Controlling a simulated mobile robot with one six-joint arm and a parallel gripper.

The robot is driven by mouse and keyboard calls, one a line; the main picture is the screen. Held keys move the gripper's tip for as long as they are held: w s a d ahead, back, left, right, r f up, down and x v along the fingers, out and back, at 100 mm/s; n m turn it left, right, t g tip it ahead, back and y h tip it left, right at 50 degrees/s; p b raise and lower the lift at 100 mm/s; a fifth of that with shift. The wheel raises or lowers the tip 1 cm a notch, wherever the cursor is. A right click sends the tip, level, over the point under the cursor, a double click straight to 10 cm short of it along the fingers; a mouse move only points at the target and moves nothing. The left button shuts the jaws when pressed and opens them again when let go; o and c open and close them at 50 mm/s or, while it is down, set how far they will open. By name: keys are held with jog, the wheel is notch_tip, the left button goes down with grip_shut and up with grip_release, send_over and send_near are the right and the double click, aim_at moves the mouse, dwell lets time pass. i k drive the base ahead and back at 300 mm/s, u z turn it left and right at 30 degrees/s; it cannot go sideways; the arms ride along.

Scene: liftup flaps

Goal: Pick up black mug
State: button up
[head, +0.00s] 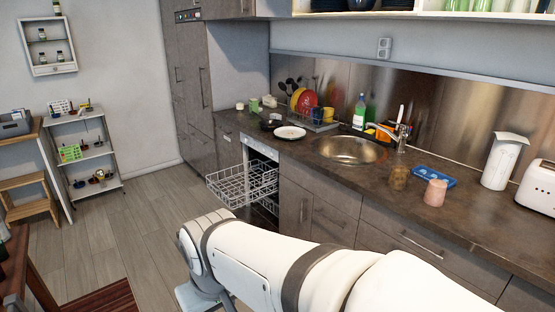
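A small dark object (268,125), which looks like the black mug, stands on the dark countertop (459,220) at the back left, left of a white plate (289,133). It is too small for me to make out its handle. My white arm reaches in from the lower right and bends down at the lower middle. My gripper's fingers do not show, so I cannot see whether they are open or hold anything. The visible part of my arm is well short of the dark object.
An open dishwasher (258,153) has its wire rack (243,184) pulled out below the dark object. A dish rack with coloured plates (304,101) stands behind the white plate. The sink (348,150) is right of them. Free floor lies left of the rack.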

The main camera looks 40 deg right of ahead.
aim_at(399, 175)
jog(key=i, duration=1.85)
jog(key=z, duration=2.95)
jog(key=i, duration=1.6)
